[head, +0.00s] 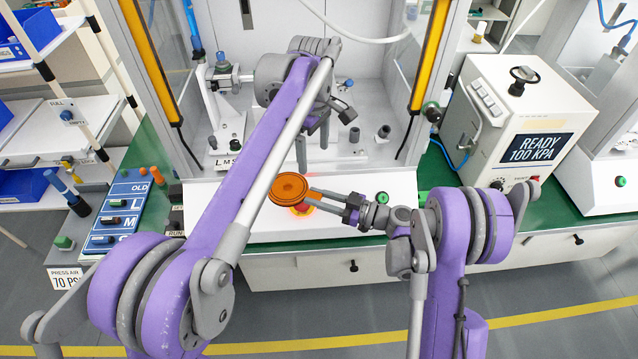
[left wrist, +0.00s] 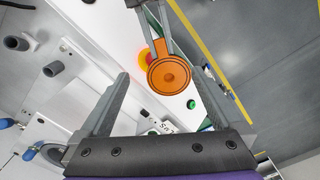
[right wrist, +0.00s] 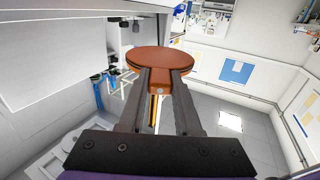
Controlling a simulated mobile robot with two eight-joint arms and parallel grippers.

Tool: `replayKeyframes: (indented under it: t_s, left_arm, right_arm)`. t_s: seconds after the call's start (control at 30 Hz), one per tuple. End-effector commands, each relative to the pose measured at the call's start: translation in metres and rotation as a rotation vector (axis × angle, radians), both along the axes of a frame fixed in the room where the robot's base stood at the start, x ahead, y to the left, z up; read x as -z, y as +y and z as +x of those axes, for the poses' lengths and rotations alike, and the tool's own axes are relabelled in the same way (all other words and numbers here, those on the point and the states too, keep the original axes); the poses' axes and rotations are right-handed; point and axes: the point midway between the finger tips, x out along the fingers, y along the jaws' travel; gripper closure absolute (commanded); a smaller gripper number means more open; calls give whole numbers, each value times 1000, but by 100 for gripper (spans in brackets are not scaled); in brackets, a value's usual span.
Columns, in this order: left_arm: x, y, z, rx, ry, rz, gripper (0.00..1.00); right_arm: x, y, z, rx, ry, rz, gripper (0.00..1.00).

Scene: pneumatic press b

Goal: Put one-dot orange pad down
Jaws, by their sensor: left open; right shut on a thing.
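The orange pad (head: 289,187) is a round disc with a ring on its face. My right gripper (head: 313,197) is shut on it and holds it above the white front panel of the press. The pad also shows in the right wrist view (right wrist: 160,62), gripped at its near edge, with a small pale spot between the fingers. My left gripper (head: 313,150) is open and empty inside the press, above its metal bed. In the left wrist view the pad (left wrist: 169,75) appears between and beyond the open left fingers. I cannot tell the dot mark surely.
A red and yellow button (head: 302,209) is partly hidden under the pad; a green button (head: 382,197) is to its right. A white box reading READY 100 KPA (head: 518,115) stands at right. Yellow-edged posts flank the press.

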Motion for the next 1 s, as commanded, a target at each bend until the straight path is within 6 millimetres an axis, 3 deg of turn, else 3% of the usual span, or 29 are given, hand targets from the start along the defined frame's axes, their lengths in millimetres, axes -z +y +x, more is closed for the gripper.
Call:
replayKeyframes:
  t_s: [0.2, 0.47, 0.77, 1.0]
  left_arm:
    - [0, 0, 0, 0, 0, 0, 0]
    - [4, 3, 3, -24, 0, 0, 0]
    - [51, 40, 27, -376, 0, 0, 0]
    - [80, 43, 28, -420, 0, -1, 0]
  right_arm:
    - [25, 14, 21, -170, 0, 1, 100]
    - [38, 22, 31, -272, 0, 0, 100]
    - [39, 22, 31, -279, 0, 0, 100]
    - [39, 22, 31, -278, 0, 0, 100]
